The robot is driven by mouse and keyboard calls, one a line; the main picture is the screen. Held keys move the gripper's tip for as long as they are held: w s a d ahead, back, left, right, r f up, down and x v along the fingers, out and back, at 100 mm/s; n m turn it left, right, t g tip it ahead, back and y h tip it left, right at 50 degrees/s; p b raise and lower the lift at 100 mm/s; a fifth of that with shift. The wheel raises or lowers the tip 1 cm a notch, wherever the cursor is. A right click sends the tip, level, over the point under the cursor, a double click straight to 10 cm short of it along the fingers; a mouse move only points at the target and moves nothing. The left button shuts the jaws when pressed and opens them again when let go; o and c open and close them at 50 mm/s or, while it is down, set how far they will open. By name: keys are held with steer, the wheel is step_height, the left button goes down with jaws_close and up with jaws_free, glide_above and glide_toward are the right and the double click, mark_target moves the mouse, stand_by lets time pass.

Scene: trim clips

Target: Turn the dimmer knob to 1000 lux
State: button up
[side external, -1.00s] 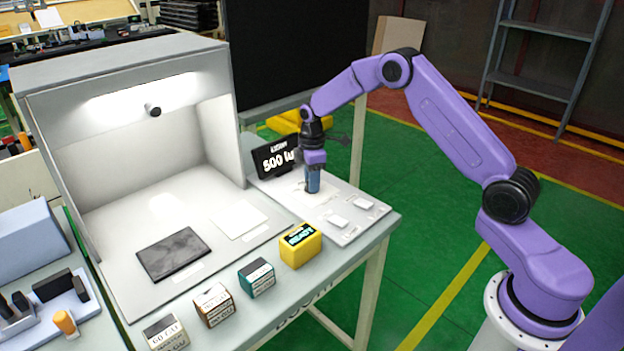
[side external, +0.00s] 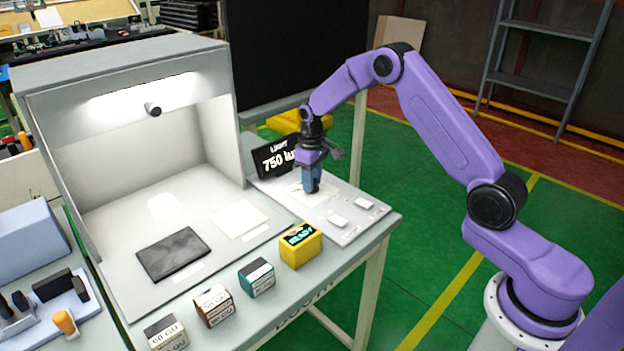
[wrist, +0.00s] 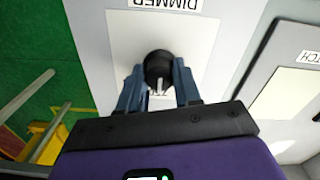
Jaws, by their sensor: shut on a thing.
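The dimmer knob (wrist: 159,66) is round and black with a pale pointer line. It sits on a white plate marked DIMMER in the wrist view. My gripper (wrist: 158,80) has its two blue fingers on either side of the knob, shut on it. In the side view my gripper (side external: 311,188) points down at the control panel (side external: 345,235) and hides the knob. The black light display (side external: 277,158) behind it reads 750 lux, its right end partly covered by my gripper.
The lit light booth (side external: 130,75) stands left of the panel, with a dark tile (side external: 173,253) and a white sheet (side external: 239,219) inside. Two white switches (side external: 338,220) lie in front of my gripper. A yellow meter (side external: 301,246) reading READY and several small boxes line the front edge.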

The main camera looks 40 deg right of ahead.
steer(key=m, duration=0.5)
steer(key=shift+r+m, duration=0.1)
steer(key=shift+m, duration=0.2)
steer(key=shift+w+m, duration=0.1)
steer(key=shift+m, duration=2.1)
steer(key=o, duration=1)
steer(key=shift+o, duration=0.2)
steer(key=shift+r, duration=0.1)
step_height(320, 180, up, 17)
steer(key=shift+a+r, duration=0.1)
